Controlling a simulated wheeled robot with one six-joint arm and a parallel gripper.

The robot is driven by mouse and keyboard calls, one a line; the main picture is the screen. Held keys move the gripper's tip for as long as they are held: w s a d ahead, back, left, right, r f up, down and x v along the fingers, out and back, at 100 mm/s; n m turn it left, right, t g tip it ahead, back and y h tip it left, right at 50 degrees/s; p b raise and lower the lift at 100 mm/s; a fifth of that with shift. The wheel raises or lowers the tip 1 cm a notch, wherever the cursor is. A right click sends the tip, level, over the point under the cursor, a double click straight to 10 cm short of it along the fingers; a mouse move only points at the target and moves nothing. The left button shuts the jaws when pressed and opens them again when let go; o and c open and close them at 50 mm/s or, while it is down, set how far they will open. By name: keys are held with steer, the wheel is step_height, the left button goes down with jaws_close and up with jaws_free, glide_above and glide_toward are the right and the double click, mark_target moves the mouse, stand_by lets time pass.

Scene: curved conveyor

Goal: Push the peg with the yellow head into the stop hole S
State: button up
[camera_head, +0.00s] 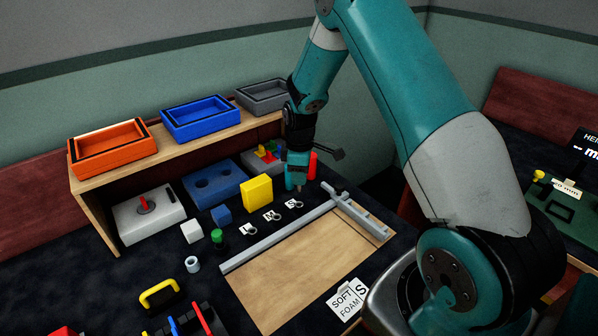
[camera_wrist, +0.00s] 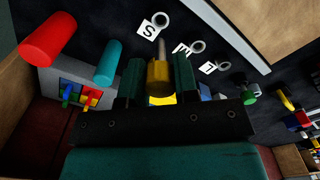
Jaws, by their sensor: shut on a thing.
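My gripper (camera_head: 297,182) is shut on the peg with the yellow head (camera_wrist: 159,74), seen in the wrist view between the two green fingers. The peg's grey pin points away from the gripper. The stop hole S is a metal ring (camera_wrist: 163,19) beside a white card marked S; in the picture it lies just beyond the pin tip, with a small gap. In the head view the S card and ring (camera_head: 294,204) are the rightmost of three, just below my gripper. The peg is too small to make out clearly there.
Two more carded rings (camera_head: 272,216) stand to the left. A red cylinder (camera_head: 313,164) is close right of my gripper; the wrist view also shows a teal cylinder (camera_wrist: 108,63). A yellow block (camera_head: 257,192) is left, and a grey rail (camera_head: 275,240) edges a wooden board.

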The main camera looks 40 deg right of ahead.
mark_target(299, 191)
steer(key=shift+f+b, duration=1.1)
steer(key=shift+f, duration=1)
steer(key=shift+f+b, duration=0.85)
steer(key=shift+f, duration=0.85)
steer(key=o, duration=1)
steer(key=shift+r, duration=0.1)
step_height(299, 191, up, 16)
steer(key=shift+r+b, duration=0.2)
steer(key=shift+b, duration=0.2)
steer(key=shift+r, duration=0.4)
